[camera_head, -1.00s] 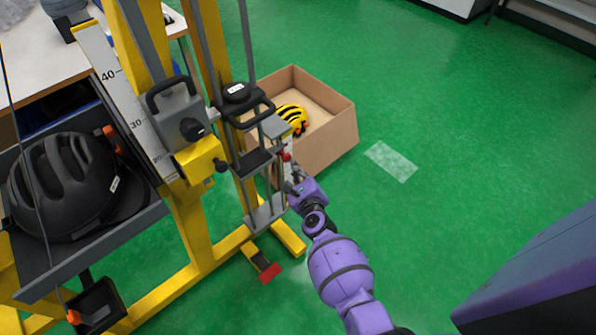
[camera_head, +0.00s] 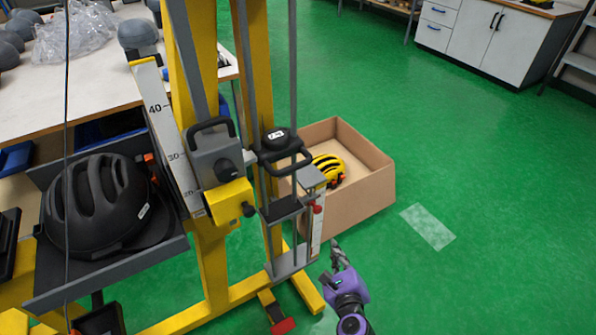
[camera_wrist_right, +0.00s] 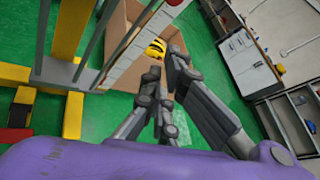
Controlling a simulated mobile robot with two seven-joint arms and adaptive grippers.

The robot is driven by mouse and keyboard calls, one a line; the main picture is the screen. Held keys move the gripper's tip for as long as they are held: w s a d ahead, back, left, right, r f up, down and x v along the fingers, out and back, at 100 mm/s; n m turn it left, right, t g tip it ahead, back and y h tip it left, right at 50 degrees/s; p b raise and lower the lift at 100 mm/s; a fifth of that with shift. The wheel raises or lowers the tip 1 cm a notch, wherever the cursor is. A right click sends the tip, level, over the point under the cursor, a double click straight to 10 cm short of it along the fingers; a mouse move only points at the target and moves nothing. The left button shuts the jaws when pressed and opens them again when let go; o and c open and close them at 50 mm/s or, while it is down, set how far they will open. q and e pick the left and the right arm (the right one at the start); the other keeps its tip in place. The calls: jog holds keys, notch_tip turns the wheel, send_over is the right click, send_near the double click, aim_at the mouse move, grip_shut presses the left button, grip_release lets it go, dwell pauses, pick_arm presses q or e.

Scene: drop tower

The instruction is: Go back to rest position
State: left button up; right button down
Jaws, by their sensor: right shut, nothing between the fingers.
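My right gripper (camera_head: 338,256) is shut and empty. It is low in the head view, just right of the drop tower's foot and in front of the cardboard box, with green floor behind it. In the right wrist view my fingers (camera_wrist_right: 165,75) are close together with nothing held. The yellow drop tower (camera_head: 203,110) stands left of the gripper, with a visible gap between them. My left gripper is not in view.
A cardboard box (camera_head: 352,206) holding a yellow and black helmet (camera_head: 328,168) stands behind the tower. A black helmet (camera_head: 97,205) rests on a grey tray at left. A worktable (camera_head: 90,85) is behind it. Floor to the right is clear.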

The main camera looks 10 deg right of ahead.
jog(key=s+f+n+g+y, duration=0.15)
jog(key=s+n+g, duration=0.25)
jog(key=s+n, duration=1.35)
jog(key=s+f+n+g+y, duration=0.1)
jog(key=s+f+n+g, duration=0.2)
jog(key=s+n, duration=1.45)
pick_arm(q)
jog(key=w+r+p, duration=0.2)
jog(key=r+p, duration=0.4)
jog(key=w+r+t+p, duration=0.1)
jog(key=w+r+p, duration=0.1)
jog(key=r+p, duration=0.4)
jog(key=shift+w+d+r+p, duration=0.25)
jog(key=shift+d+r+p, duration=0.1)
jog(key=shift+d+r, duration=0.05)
pick_arm(e)
notch_tip(320, 180, up, 13)
jog(key=w+m+t, duration=0.1)
jog(key=m, duration=0.2)
jog(key=shift+w+f, duration=0.2)
jog(key=shift+w, duration=0.2)
